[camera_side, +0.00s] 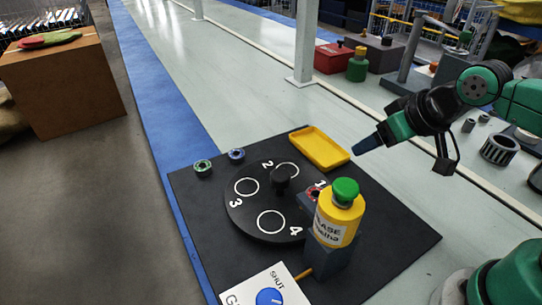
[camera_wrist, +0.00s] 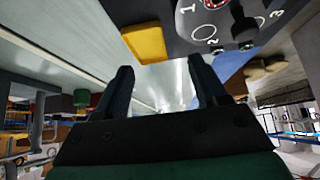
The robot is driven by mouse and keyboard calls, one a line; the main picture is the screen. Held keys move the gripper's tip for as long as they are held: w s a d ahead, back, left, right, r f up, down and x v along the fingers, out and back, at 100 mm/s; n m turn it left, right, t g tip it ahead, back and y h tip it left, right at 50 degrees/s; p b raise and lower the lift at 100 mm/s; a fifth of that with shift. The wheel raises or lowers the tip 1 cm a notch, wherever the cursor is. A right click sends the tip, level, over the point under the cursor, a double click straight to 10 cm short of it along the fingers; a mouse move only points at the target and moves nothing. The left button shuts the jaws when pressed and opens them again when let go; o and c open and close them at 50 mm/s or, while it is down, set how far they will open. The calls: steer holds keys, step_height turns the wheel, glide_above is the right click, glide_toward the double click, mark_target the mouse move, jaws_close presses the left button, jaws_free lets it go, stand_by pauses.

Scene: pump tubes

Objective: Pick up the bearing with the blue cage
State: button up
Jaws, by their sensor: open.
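The bearing with the blue cage (camera_side: 236,155) lies flat on the dark mat, near its far left edge in the side view. A bearing with a red cage (camera_side: 313,192) is at circle 1 of the black turntable (camera_side: 255,222), partly hidden by the yellow bottle. My gripper (camera_side: 366,145) is in the air, right of the yellow tray and well apart from the blue bearing. In the wrist view my gripper (camera_wrist: 164,78) has its fingers spread with nothing between them.
The yellow tray (camera_side: 320,148) lies between my gripper and the blue bearing. A yellow grease bottle (camera_side: 337,222) with a green cap stands on a block at the turntable's right. A central knob (camera_side: 280,178) rises from the turntable. A white panel (camera_side: 262,290) is in front.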

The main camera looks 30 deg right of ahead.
steer(key=shift+w, duration=0.1)
steer(key=w+a+m+g+y, duration=0.1)
steer(key=w+a+m+y, duration=0.2)
steer(key=w+m, duration=0.35)
steer(key=w+a+m+g+y, duration=0.1)
steer(key=w+a+m+y, duration=0.15)
steer(key=w+m, duration=0.35)
steer(key=m+y, duration=0.3)
steer(key=m, duration=0.1)
glide_toward(238, 153)
steer(key=f+m+y, duration=0.1)
steer(key=w+f+m+y, duration=0.1)
steer(key=m, duration=0.1)
steer(key=a+f+m+y, duration=0.1)
steer(key=m, duration=0.1)
steer(key=shift+w+f+y, duration=0.1)
steer(key=shift+w+y, duration=0.15)
steer(key=shift+w, duration=0.15)
steer(key=shift+a+f+m, duration=0.1)
steer(key=shift+f+m, duration=0.35)
steer(key=shift+y, duration=0.3)
steer(key=shift+x, duration=2.75)
jaws_close()
